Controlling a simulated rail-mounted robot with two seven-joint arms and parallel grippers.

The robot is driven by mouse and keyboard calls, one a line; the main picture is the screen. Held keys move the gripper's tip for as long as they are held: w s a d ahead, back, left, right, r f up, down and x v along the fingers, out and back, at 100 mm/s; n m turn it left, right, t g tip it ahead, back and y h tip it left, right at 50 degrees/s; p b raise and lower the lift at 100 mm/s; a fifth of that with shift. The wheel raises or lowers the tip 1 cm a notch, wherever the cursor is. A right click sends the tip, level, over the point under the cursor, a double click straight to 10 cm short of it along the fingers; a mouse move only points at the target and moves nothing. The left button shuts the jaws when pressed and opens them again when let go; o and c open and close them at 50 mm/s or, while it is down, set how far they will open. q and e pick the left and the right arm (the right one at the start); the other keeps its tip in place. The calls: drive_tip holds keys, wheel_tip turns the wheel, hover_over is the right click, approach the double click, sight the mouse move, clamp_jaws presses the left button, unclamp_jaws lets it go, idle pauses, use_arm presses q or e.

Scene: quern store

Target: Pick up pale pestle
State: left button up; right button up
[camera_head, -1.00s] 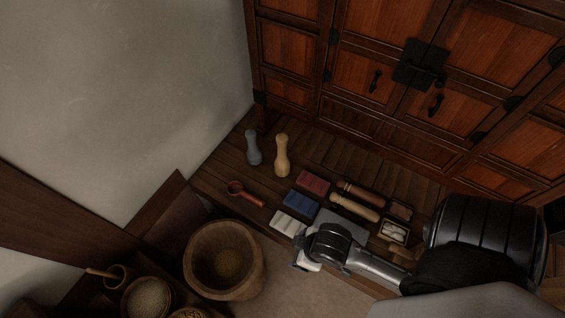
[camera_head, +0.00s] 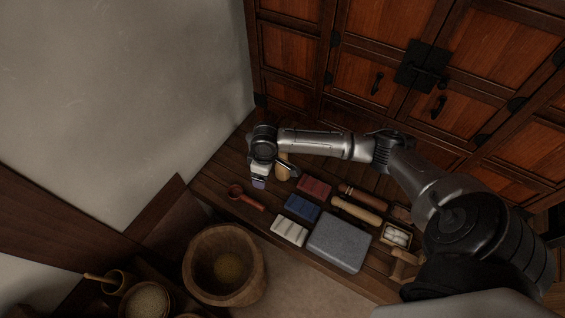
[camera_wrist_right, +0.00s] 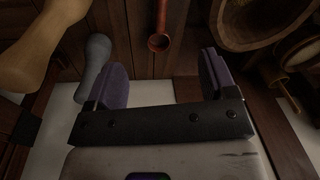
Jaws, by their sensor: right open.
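The pale pestle (camera_head: 283,172) stands at the back left of the dark wooden bench, partly hidden by my right arm in the head view. In the right wrist view the pale pestle (camera_wrist_right: 35,45) is at the upper left, outside the fingers. A grey pestle (camera_wrist_right: 93,66) is between it and the left finger there; in the head view my right gripper hides it. My right gripper (camera_head: 259,183) is open and empty above the bench's left end. Its two purple-padded fingers (camera_wrist_right: 165,85) are apart in the wrist view. My left gripper is not in view.
A red-brown ladle (camera_head: 247,197), red block (camera_head: 314,187), blue block (camera_head: 301,207), white block (camera_head: 290,230) and grey slab (camera_head: 340,242) lie on the bench. Two rollers lie behind. A wooden mortar (camera_head: 223,262) stands in front. The cabinet (camera_head: 370,75) rises behind; a wall is left.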

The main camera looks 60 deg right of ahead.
drive_tip(key=w+d+r+m+h, duration=0.1)
drive_tip(key=d+r+m, duration=0.1)
drive_tip(key=d+r, duration=0.4)
drive_tip(key=w+d+r+m, duration=0.2)
drive_tip(key=d+r+m, duration=0.1)
drive_tip(key=d, duration=0.5)
drive_tip(key=b, duration=0.3)
hover_over(283, 159)
drive_tip(key=w+d, duration=0.1)
drive_tip(key=d, duration=0.1)
drive_tip(key=shift+g, duration=0.3)
drive_tip(key=f, duration=0.7)
drive_tip(key=shift+a+f, duration=0.25)
drive_tip(key=shift+f, duration=0.15)
drive_tip(key=shift+s+f+b, duration=0.15)
drive_tip(key=shift+f+b, duration=1.55)
drive_tip(key=shift+f, duration=0.95)
drive_tip(key=shift+r, duration=0.1)
drive_tip(key=shift+c, duration=0.6)
drive_tip(key=c, duration=1.1)
